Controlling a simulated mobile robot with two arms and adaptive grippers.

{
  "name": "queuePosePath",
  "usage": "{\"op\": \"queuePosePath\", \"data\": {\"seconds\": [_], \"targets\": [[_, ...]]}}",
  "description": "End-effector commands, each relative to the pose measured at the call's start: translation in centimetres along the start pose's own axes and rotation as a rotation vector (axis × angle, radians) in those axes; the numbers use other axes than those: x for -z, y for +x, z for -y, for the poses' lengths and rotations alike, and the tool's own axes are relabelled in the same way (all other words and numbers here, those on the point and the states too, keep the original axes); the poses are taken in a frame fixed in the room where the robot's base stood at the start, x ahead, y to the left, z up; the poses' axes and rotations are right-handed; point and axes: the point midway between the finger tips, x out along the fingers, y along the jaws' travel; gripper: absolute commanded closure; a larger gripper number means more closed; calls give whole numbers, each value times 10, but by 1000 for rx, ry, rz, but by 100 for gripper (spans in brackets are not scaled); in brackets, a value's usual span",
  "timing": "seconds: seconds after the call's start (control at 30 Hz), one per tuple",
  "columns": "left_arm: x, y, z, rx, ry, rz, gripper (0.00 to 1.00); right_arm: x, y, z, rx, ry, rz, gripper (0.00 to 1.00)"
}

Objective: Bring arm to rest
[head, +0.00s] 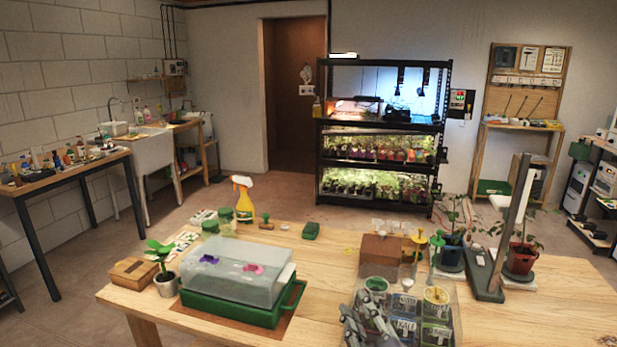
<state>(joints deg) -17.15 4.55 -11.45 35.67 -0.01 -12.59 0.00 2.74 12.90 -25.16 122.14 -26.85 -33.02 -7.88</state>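My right gripper (364,308) shows at the bottom edge, grey, in front of the left part of a clear tray (456,318) of labelled pots. It hides part of the tray and some pots. Its fingers look close together, but I cannot tell whether they are shut or whether anything is between them. My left gripper and arm are not in view.
The wooden table (560,312) holds a green tray with a clear lid (238,272), a spray bottle (243,198), a wooden box (381,248), potted plants (522,257) and a grey upright stand (488,280). A lit seedling rack (380,170) stands behind.

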Motion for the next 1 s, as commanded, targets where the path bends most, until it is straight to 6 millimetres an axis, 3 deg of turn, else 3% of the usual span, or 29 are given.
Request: {"op": "queuePosePath", "data": {"seconds": [0.03, 0.1, 0.2, 0.3, 0.5, 0.73, 1.0], "targets": [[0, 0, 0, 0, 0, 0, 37, -36, -19, 11, 38, 83, 128, 72], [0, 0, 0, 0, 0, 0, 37, -78, -48, 28, 90, 187, 296, 72], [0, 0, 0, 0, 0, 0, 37, -129, -99, 53, 166, 317, 526, 72], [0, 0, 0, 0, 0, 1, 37, -162, -152, 76, 237, 419, 722, 72], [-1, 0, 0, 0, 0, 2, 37, -193, -241, 107, 348, 548, 1008, 72], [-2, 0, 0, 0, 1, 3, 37, -201, -327, 127, 452, 640, 1257, 72], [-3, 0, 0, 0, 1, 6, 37, -250, -314, 174, 468, 633, 1278, 72]]}}
